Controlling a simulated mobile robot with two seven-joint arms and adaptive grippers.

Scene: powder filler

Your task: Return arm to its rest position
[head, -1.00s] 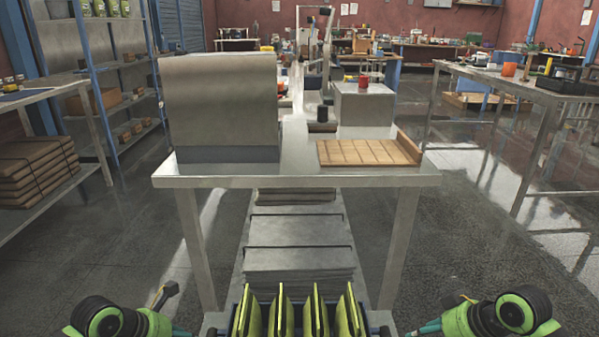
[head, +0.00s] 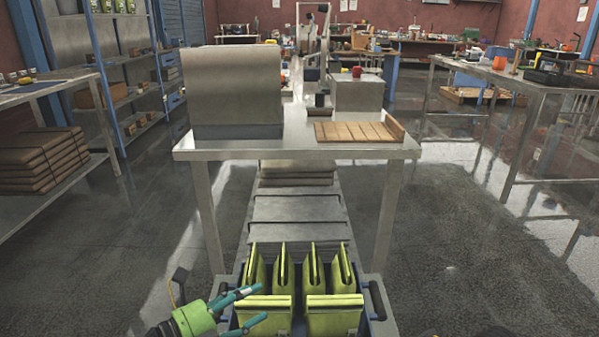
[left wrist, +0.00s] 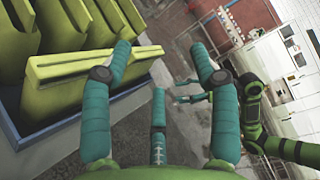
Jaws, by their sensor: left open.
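My left gripper (head: 254,304) is open and empty at the bottom of the head view, at the left front corner of a blue crate (head: 374,303). Its teal fingers (left wrist: 168,68) are spread in the left wrist view, with nothing between them. Several yellow-green pouches (head: 335,313) stand in the crate; one pouch (left wrist: 85,75) shows close beside the left finger in the left wrist view. Smaller teal fingers (left wrist: 190,91), seemingly of my right gripper, show farther off there; their opening is unclear. The right gripper does not show in the head view.
A metal table (head: 300,151) stands ahead, with a large grey-brown box (head: 232,85) and a wooden tray (head: 358,132) on it. Shelving (head: 105,60) is at left and another table (head: 520,75) at right. The floor between is clear.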

